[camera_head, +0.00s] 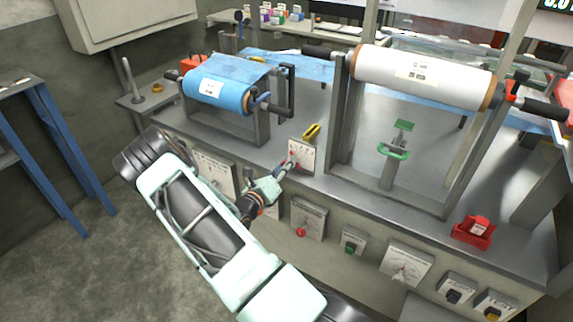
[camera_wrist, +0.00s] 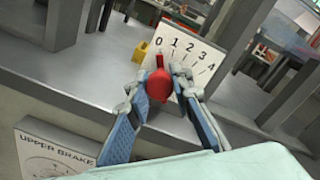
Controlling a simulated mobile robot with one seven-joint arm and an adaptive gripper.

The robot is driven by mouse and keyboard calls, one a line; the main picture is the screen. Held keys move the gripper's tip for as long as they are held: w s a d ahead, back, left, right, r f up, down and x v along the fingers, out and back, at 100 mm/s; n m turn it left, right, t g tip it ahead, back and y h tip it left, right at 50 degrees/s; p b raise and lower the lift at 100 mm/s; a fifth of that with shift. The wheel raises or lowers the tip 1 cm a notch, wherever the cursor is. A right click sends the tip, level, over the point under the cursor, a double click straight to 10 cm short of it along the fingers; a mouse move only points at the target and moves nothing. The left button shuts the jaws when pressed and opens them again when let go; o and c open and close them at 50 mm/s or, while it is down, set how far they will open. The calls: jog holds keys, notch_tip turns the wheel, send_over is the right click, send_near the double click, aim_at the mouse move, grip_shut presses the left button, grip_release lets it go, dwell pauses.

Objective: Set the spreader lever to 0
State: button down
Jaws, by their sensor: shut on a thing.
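The spreader lever has a red knob (camera_wrist: 159,86) in the wrist view. It stands in front of a white scale plate (camera_wrist: 195,65) numbered 0 to 4. The plate also shows in the head view (camera_head: 304,158), upright at the front edge of the bench. My gripper (camera_wrist: 160,82) is shut on the red knob, with one finger on each side of it. The knob's narrow upper end appears just below the 0 at the left end of the scale. The lever's shaft is hidden behind the knob. In the head view my gripper (camera_head: 284,167) reaches the plate from the lower left.
A yellow object (camera_head: 312,131) lies on the bench behind the plate. A blue roll (camera_head: 225,90) stands at left and a white roll (camera_head: 425,77) at right. Dials and switches line the front panel, including a dial with a red knob (camera_head: 301,232) below my gripper.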

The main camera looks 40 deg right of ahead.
jog(key=c, duration=1.7)
grip_release()
jog(key=v, duration=1.2)
